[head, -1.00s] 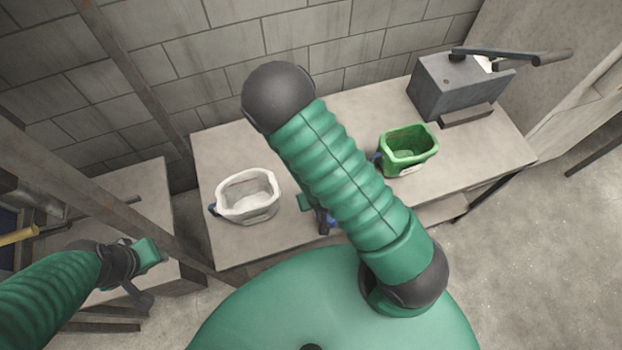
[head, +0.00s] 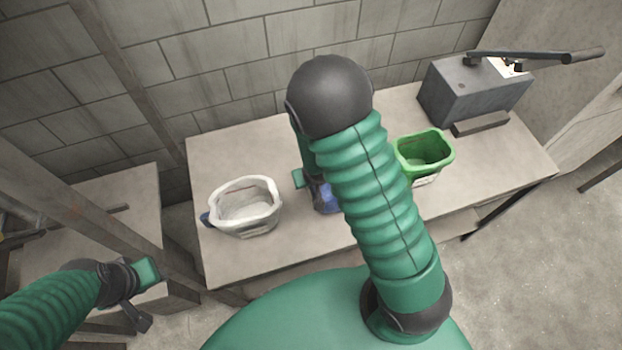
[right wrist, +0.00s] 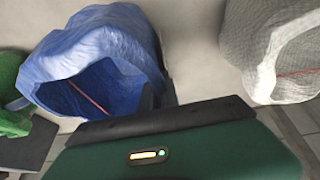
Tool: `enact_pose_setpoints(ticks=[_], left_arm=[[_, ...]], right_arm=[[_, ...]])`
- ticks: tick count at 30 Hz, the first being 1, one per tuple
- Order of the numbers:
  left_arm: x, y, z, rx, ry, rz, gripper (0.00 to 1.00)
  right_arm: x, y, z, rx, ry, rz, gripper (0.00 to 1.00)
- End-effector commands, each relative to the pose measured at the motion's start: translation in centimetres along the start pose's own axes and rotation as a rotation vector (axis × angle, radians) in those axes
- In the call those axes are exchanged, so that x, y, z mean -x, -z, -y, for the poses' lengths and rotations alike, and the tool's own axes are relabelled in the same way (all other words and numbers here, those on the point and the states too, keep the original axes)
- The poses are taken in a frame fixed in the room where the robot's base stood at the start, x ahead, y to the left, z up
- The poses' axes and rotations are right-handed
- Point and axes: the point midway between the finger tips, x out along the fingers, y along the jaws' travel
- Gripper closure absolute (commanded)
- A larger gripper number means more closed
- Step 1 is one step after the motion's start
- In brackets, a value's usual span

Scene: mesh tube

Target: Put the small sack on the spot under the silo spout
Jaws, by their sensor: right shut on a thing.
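A blue sack (head: 327,199) with an open mouth is on or just above the middle of the table, mostly hidden by my right arm. In the right wrist view it (right wrist: 75,60) fills the upper left, with a red line inside. My right gripper (right wrist: 148,98) is shut on the rim of the blue sack. A white open sack (head: 246,212) stands to its left and a green open sack (head: 425,155) to its right. My left gripper (head: 146,290) is far left, away from the sacks; its jaw opening is unclear. No silo spout or spot is visible.
The table (head: 225,155) stands against a block wall. A grey metal box with a long lever (head: 475,92) stands at its right end. A lower bench (head: 140,200) and slanting posts (head: 125,75) are on the left. The table's back left is clear.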

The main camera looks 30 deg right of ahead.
Motion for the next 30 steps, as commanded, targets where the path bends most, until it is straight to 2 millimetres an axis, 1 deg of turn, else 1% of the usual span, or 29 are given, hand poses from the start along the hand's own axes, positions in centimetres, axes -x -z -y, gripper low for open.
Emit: enact_pose_setpoints(ticks=[1,3,11,12,17,25,28,30], left_arm=[[0.1,0.0,0.0,0.0,0.0,0.0,0.64],[0.1,0.0,0.0,0.0,0.0,0.0,0.64],[-0.1,-0.1,0.0,0.0,0.0,0.0,0.64],[-0.2,-0.1,0.0,0.0,0.0,0.001,0.64],[-0.1,0.0,0.0,0.0,0.0,0.0,0.64],[0.0,0.0,0.0,0.0,0.0,0.0,0.64],[0.1,0.0,0.0,0.0,0.0,0.0,0.64],[0.2,0.0,0.0,0.0,0.0,0.0,0.64]], right_arm=[[-0.6,-0.3,0.0,0.001,-0.001,0.001,1.0],[-0.9,-0.4,0.1,0.001,0.0,-0.002,1.0],[-1.2,-0.4,0.1,0.0,0.001,-0.003,1.0],[-1.3,-0.5,0.1,0.0,0.001,-0.002,0.94],[-1.2,-0.4,0.1,0.0,0.001,-0.002,0.73],[-1.1,-0.4,0.1,0.0,0.001,-0.003,0.73],[-0.5,-0.3,0.1,0.0,0.001,-0.004,0.73],[0.7,-0.2,0.1,0.0,0.002,-0.005,0.73]])
